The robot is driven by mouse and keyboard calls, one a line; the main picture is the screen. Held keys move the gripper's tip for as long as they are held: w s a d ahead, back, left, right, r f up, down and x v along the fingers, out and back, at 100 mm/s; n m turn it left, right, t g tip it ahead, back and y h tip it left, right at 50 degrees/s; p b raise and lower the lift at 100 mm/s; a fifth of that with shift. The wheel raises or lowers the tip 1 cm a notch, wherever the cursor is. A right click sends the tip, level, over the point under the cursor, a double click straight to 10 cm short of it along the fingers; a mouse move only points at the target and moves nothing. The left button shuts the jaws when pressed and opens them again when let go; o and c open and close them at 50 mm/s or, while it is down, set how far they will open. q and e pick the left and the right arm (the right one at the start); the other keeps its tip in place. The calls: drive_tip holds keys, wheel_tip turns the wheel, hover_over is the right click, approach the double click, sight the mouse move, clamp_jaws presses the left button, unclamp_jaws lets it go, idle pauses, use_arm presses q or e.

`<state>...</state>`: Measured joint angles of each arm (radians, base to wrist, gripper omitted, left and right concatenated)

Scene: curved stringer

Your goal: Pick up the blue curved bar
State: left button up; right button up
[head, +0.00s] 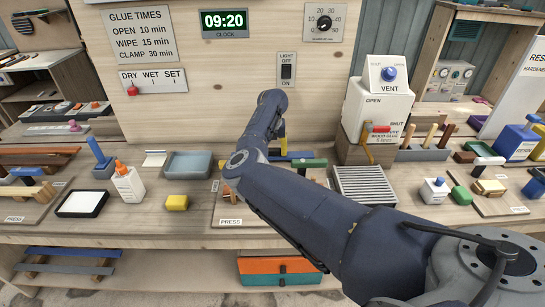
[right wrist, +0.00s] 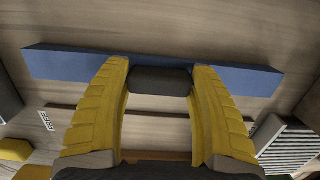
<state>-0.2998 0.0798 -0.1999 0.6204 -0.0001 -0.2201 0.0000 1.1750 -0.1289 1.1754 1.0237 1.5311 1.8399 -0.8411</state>
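The blue bar (right wrist: 60,62) lies across the top of the right wrist view, long and narrow. In the head view a short part of it (head: 297,155) shows beside my forearm; the rest is hidden. My right gripper (right wrist: 160,75) has its two yellow fingertips at the middle of the bar. The fingers stand apart, with a dark grey block (right wrist: 160,82) filling the gap between their tips at the bar's near side. I cannot tell whether they press on the block. In the head view the right gripper (head: 283,140) is mostly hidden behind my arm. My left gripper is not in view.
A yellow block (head: 177,202), glue bottle (head: 128,184) and blue-grey tray (head: 188,165) stand left.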

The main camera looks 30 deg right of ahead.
sight(272, 149)
drive_tip(key=c, duration=0.7)
drive_tip(key=shift+r, duration=0.1)
wheel_tip(272, 149, up, 20)
drive_tip(key=shift+f, duration=0.1)
idle(0.3)
idle(0.4)
